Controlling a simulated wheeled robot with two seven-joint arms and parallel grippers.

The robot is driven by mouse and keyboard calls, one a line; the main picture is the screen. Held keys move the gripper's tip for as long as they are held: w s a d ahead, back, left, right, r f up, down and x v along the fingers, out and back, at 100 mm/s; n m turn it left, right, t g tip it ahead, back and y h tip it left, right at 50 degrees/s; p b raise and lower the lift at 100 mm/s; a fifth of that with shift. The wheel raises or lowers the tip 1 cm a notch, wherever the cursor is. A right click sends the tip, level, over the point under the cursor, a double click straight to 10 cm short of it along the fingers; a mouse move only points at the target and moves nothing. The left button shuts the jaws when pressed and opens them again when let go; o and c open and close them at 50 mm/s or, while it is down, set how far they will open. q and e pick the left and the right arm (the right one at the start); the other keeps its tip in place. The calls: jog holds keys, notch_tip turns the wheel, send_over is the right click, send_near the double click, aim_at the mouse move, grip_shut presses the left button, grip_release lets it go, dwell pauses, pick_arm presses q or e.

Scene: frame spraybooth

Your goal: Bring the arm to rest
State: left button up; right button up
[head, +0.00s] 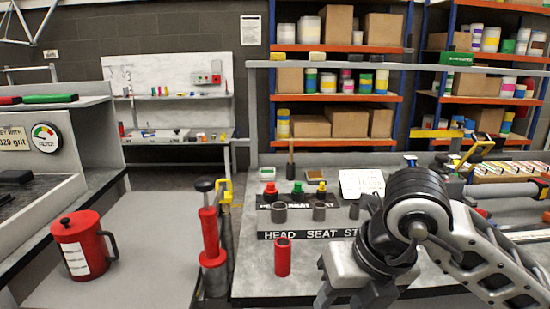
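My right arm comes in from the right over the workbench (255,262), with its black and silver wrist bent downward. My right gripper (350,296) is at the bottom edge of the view, partly cut off, just right of a red tube (282,257) and apart from it. Its fingertips are hidden, so I cannot tell whether it is open or shut. I see nothing held in it. My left arm and gripper are not in view.
Grey tube pieces (319,211) and red, green and yellow-topped items stand behind a "HEAD SEAT ST" label strip (306,234). A red canister (82,245) stands on the left counter. A red pump-like tool (211,240) stands between the counters. Shelves line the back.

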jog(key=s+a+r+g+y, duration=0.3)
jog(key=s+a+g+y, duration=0.4)
jog(key=s+a+y, duration=0.5)
jog(key=w+d+m+t+y, duration=0.45)
jog(key=w+m+t, duration=0.55)
jog(key=m+t, duration=0.9)
jog(key=w+d+f+m+t+h, duration=0.3)
jog(key=d+f+m+h, duration=0.4)
jog(key=f+m+h, duration=0.3)
jog(key=s+d+f+m+g+h, duration=0.2)
jog(key=s+f, duration=0.4)
jog(key=f, duration=0.4)
jog(key=s+d+f+m+g+h, duration=0.3)
jog(key=s+f+m+g+h, duration=0.1)
jog(key=f, duration=0.6)
jog(key=shift+s+d+f+g, duration=0.2)
jog(key=shift+s+f+g, duration=0.05)
jog(key=shift+s+g, duration=0.55)
